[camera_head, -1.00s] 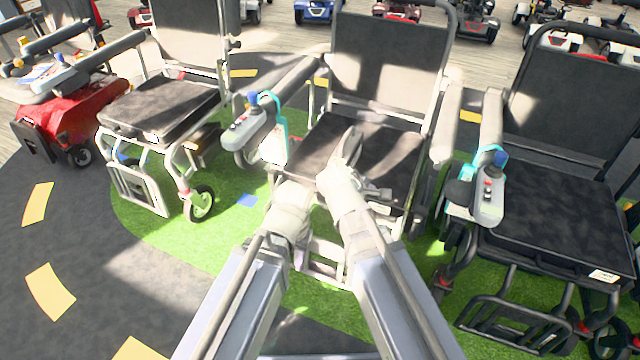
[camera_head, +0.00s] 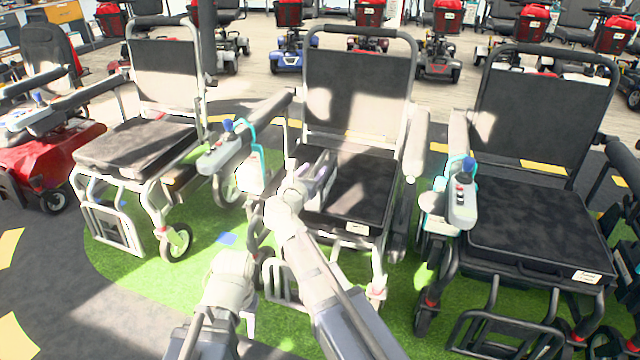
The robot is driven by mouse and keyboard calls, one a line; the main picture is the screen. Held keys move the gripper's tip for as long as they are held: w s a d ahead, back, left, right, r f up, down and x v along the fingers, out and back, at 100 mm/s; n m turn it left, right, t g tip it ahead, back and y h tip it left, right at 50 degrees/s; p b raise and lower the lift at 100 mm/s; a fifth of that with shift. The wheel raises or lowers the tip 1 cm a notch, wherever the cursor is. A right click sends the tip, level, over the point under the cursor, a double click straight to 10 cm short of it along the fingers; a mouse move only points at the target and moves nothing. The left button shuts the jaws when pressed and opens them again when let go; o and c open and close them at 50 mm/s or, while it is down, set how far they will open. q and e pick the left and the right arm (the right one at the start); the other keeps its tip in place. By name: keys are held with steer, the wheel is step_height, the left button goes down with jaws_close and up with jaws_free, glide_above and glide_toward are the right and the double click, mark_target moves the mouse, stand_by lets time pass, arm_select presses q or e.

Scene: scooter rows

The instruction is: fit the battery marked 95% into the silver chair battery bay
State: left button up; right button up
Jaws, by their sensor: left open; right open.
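A chair with a silver frame and black seat (camera_head: 345,200) stands in the middle of the head view. Another silver-framed chair (camera_head: 140,145) stands at the left. I cannot make out a battery marked 95% or a battery bay. My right gripper (camera_head: 318,178) is open and empty in front of the middle chair, its fingers overlapping the seat's left part in the picture. My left gripper (camera_head: 232,268) is lower and to the left, over the green mat in the picture. It is open, but its fingers are hard to make out.
A dark-framed chair (camera_head: 540,235) stands close on the right. Joystick armrests (camera_head: 228,145) jut out between the chairs. A red scooter (camera_head: 40,150) is at the far left, with several more scooters behind. Green mat (camera_head: 150,262) lies open at front left.

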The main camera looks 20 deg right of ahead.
mark_target(318, 163)
steer(key=shift+x, duration=3.2)
steer(key=shift+r, duration=0.2)
steer(key=shift+c, duration=0.3)
jaws_close()
